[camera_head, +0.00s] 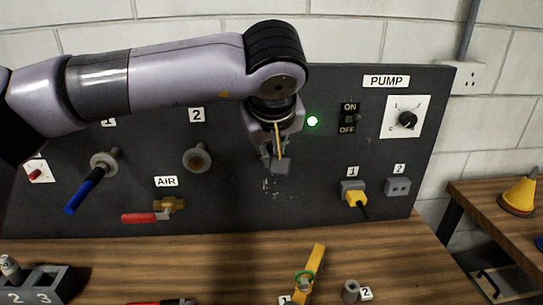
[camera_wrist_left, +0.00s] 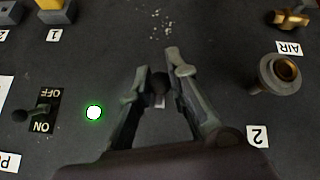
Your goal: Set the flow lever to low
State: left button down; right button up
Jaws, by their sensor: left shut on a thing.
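My left gripper (camera_head: 273,162) is in front of the dark panel, between the round fitting labelled 2 and the ON/OFF switch. The head view hides the knob behind the gripper, so the lever's setting cannot be told. My right gripper is in neither view.
On the panel (camera_head: 230,220) are a green light (camera_head: 312,121), the ON/OFF switch (camera_head: 349,118), a pump dial (camera_head: 406,119), a yellow plug (camera_head: 355,198) and a red-handled air valve (camera_head: 147,217). A yellow tool (camera_head: 312,268) lies on the bench below.

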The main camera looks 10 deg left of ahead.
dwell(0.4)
pick_arm(q)
jog(key=c, duration=1.5)
grip_release()
jog(key=shift+s+r, duration=0.1)
jog(key=v, duration=1.1)
jog(key=shift+s+d+r, duration=0.1)
jog(key=shift+s+r, duration=0.1)
jog(key=shift+r, duration=0.05)
jog(key=shift+c, duration=0.3)
